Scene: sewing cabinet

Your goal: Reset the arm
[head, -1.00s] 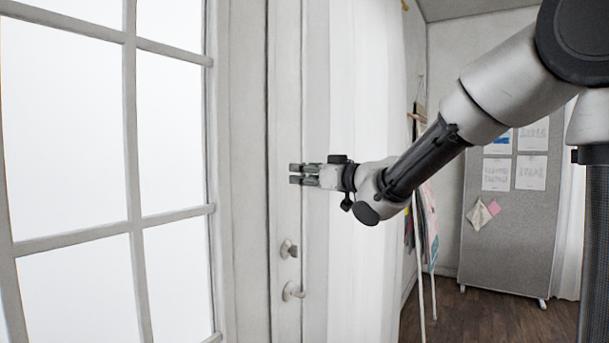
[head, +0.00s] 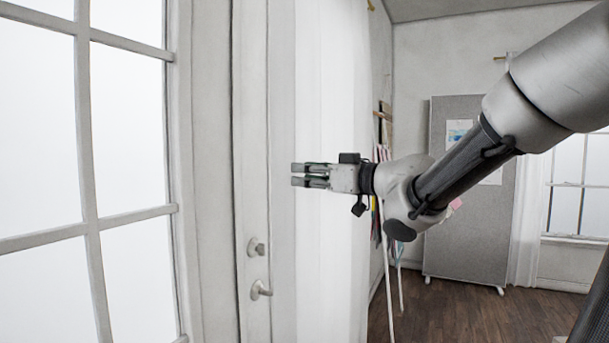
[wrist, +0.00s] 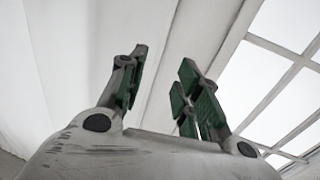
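My gripper (head: 300,175) points left in the head view, in front of the white curtain and near the door frame. My arm reaches to it from the upper right. In the wrist view my gripper (wrist: 162,90) shows two green-padded fingers standing apart, with nothing between them. It touches nothing that I can see.
A paned window or glass door (head: 125,130) fills the left, with a door handle (head: 260,290) and a lock knob (head: 256,247) beside it. A white curtain (head: 330,90) hangs behind my gripper. A grey pinboard (head: 465,240) stands on wheels at the back. Wooden floor (head: 440,312) is clear before it.

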